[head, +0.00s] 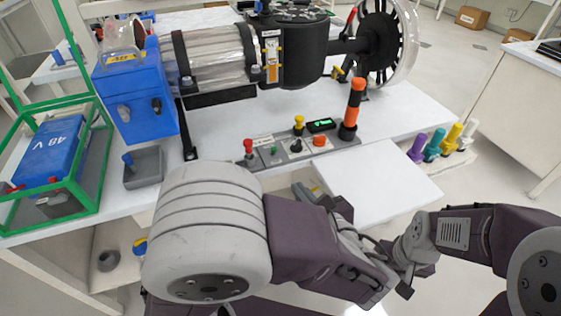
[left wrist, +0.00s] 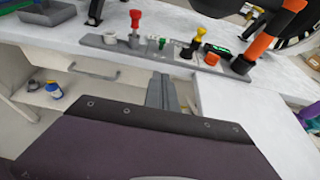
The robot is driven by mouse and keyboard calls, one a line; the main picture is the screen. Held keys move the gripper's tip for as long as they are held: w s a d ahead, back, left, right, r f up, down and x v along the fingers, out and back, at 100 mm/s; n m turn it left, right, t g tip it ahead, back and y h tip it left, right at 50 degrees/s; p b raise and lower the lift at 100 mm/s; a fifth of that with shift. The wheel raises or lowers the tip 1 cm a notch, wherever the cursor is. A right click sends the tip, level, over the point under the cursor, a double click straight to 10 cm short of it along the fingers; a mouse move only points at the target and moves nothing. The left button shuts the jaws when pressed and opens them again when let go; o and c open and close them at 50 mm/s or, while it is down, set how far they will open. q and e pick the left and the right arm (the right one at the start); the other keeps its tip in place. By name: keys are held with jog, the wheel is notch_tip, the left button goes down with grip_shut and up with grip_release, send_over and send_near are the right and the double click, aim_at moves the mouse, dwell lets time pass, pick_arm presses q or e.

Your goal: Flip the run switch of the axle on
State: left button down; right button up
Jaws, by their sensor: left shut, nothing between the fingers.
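The axle assembly (head: 290,50), with a ribbed drum, dark housing and spoked wheel, lies along the back of the bench. In front of it is a grey control panel (head: 275,159) with red, green, black, yellow and orange controls. A small black switch-like control (head: 296,146) sits mid-panel; it shows in the left wrist view (left wrist: 188,51), its position too small to tell. My left gripper (left wrist: 162,92) is shut and empty, apart from the panel and on its near side. In the head view my left arm largely hides it. My right gripper's fingers cannot be made out.
An orange-and-black post (head: 352,108) stands at the panel's right end, by a small lit green display (head: 321,125). A blue box (head: 134,90), grey tray (head: 143,166) and green frame (head: 95,150) are left. Colored pegs (head: 433,150) stand right. A white surface (head: 385,190) is clear.

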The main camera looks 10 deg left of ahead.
pick_arm(q)
jog(key=shift+a, duration=0.1)
jog(key=b, duration=0.4)
send_near(275, 152)
jog(key=f, duration=0.3)
jog(key=shift+w+a+f, duration=0.35)
jog(key=shift+a+f, duration=0.05)
jog(key=w, duration=0.1)
jog(key=w+a+r, duration=0.1)
jog(key=w, duration=0.1)
jog(key=shift+a+r+b, duration=0.3)
jog(key=shift+a+b, duration=0.1)
jog(key=shift+w+a+r, duration=0.15)
jog(key=shift+w+r, duration=0.1)
